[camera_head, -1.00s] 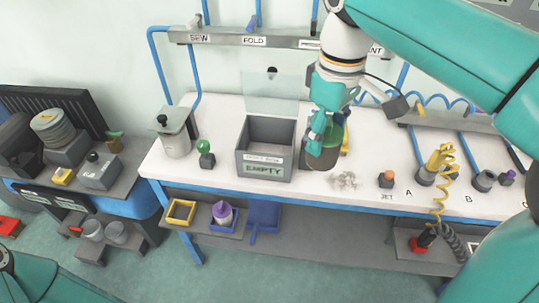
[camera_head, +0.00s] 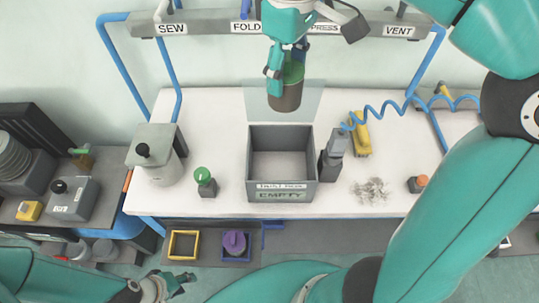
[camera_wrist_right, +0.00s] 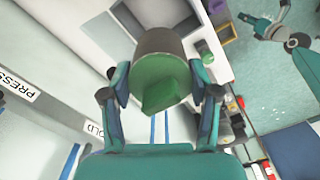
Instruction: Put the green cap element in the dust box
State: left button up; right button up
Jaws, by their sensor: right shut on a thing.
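The green cap element (camera_head: 286,95), a dark cylinder with a green top, is held in my right gripper (camera_head: 283,72). It hangs in the air, above and behind the dust box in the picture. In the right wrist view the gripper's fingers (camera_wrist_right: 162,92) close on both sides of the cap element (camera_wrist_right: 160,45). The grey dust box (camera_head: 283,190), labelled EMPTY, stands open-topped on the white table, and its inside looks bare. My left gripper (camera_head: 180,284) is low at the lower left, apart from everything; it also shows open in the right wrist view (camera_wrist_right: 264,22).
A clear panel (camera_head: 312,105) rises behind the box. A grey canister (camera_head: 155,160) and a green-knobbed block (camera_head: 205,182) stand left. A grey tool (camera_head: 332,160), yellow object (camera_head: 361,138) and pale scraps (camera_head: 372,191) lie right. A labelled rail (camera_head: 205,22) runs behind.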

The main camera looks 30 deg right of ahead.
jog(key=shift+d+f+b, duration=0.1)
jog(key=shift+f+b, duration=0.35)
jog(key=shift+f, duration=13.5)
jog(key=shift+f, duration=0.2)
jog(key=o, duration=1.2)
jog(key=shift+r, duration=0.1)
jog(key=shift+r, duration=0.1)
notch_tip(320, 180, up, 12)
